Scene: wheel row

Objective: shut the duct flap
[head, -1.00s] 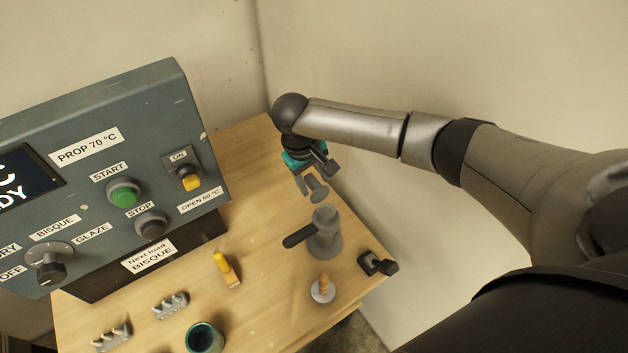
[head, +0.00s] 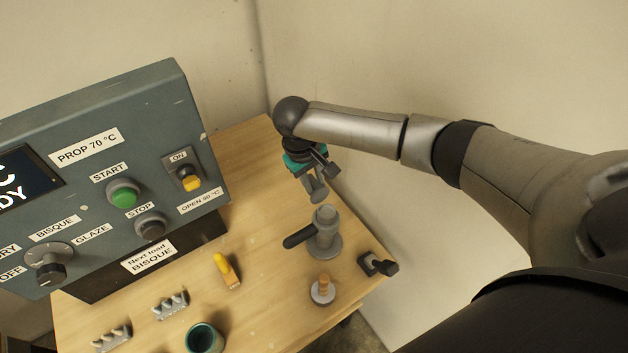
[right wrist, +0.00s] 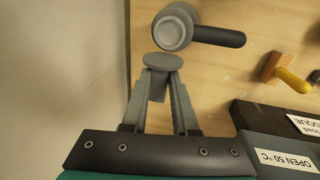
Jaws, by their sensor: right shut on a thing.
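The duct fitting (head: 325,232) is a grey upright cylinder on a round base near the table's right edge. Its black lever (head: 298,237) points left and slightly toward the viewer. I cannot tell which part is the flap. My right gripper (head: 315,176) is above and behind the fitting, shut on a small grey round-headed piece (head: 319,195). In the right wrist view, this piece (right wrist: 163,62) sits at the fingertips, just short of the fitting's round top (right wrist: 172,33); I cannot tell whether they touch. The lever (right wrist: 218,37) points right there. My left gripper is not in view.
The control panel (head: 110,175) stands at the left. A yellow-handled tool (head: 226,267), a wooden-knobbed disc (head: 323,289), a black bracket (head: 378,264), a green cup (head: 204,338) and cone holders (head: 171,305) surround the fitting. Bare wood (head: 245,170) lies behind.

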